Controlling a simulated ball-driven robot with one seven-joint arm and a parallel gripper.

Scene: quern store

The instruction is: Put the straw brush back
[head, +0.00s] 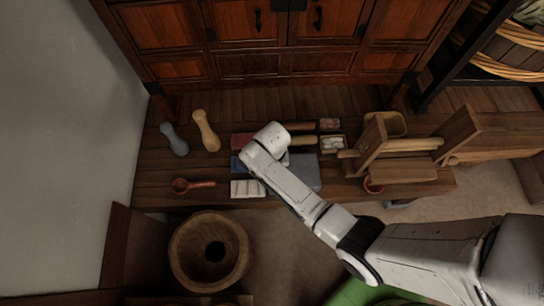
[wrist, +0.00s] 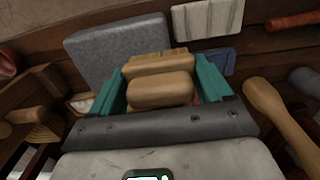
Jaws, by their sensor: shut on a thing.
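The straw brush (wrist: 160,88), as I take it, is a tan, rounded bundle with two lobes in the wrist view. My gripper (wrist: 161,96) is shut on it, with a teal finger at each side. In the head view the wrist of my arm hides the fingers. A tan end (head: 303,141) shows just right of the wrist there and seems to be part of the brush. Whether the brush touches the bench below cannot be told.
On the wooden bench (head: 150,193) are a grey slab (head: 307,172), a white grooved tray (head: 248,189), a red ladle (head: 192,185), two pestle-like pieces (head: 205,131) and a small box (head: 333,143). A wooden frame (head: 400,160) stands right. A round wooden tub (head: 209,252) is in front.

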